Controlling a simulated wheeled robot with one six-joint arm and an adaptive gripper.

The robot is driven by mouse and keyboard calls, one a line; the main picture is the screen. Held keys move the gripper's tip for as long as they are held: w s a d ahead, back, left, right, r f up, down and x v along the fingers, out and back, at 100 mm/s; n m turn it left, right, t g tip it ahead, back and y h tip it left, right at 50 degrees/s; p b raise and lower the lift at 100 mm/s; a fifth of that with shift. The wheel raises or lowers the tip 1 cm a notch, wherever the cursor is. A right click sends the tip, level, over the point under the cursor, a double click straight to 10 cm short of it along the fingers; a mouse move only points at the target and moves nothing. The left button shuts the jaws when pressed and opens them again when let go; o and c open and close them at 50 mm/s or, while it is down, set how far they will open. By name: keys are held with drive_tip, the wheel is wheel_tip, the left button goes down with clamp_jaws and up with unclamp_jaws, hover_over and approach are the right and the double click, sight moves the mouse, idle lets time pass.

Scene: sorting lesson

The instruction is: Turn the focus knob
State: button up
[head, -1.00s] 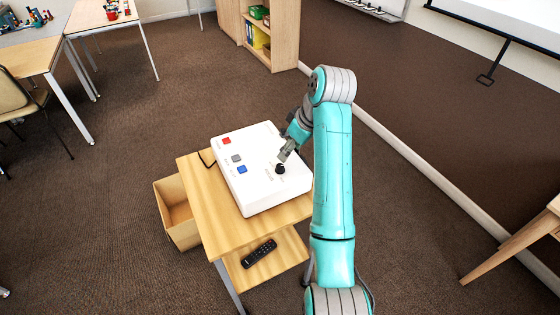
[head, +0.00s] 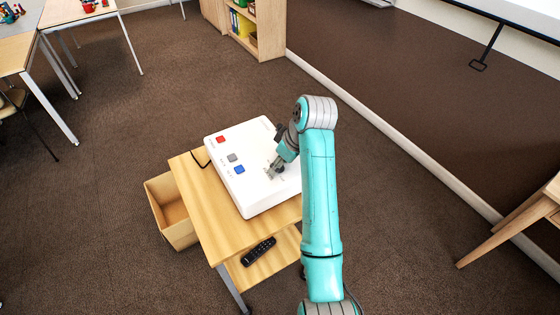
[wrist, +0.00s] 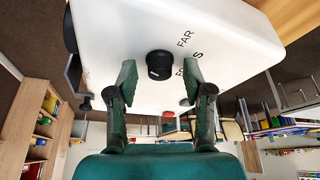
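The focus knob (wrist: 160,64) is a black round knob on the top of a white device (head: 251,194). In the wrist view it sits between and just beyond my gripper's two fingers, with the letters FAR and part of another word beside it. My gripper (wrist: 160,82) is open, its fingertips apart on either side of the knob with a visible gap. In the head view my gripper (head: 272,172) is low over the device's right part and hides the knob. Red (head: 220,140), grey (head: 232,158) and blue (head: 239,170) buttons line the device's left side.
The device stands on a small wooden table (head: 217,238) with a black remote (head: 258,251) on its lower shelf. An open wooden box (head: 172,212) is on the left. A bookcase (head: 268,28) stands behind. The carpet around is clear.

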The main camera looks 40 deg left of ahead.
clamp_jaws()
drive_tip(key=shift+m+t, duration=0.5)
drive_tip(key=shift+m, duration=1)
drive_tip(key=shift+o, duration=1.2)
unclamp_jaws()
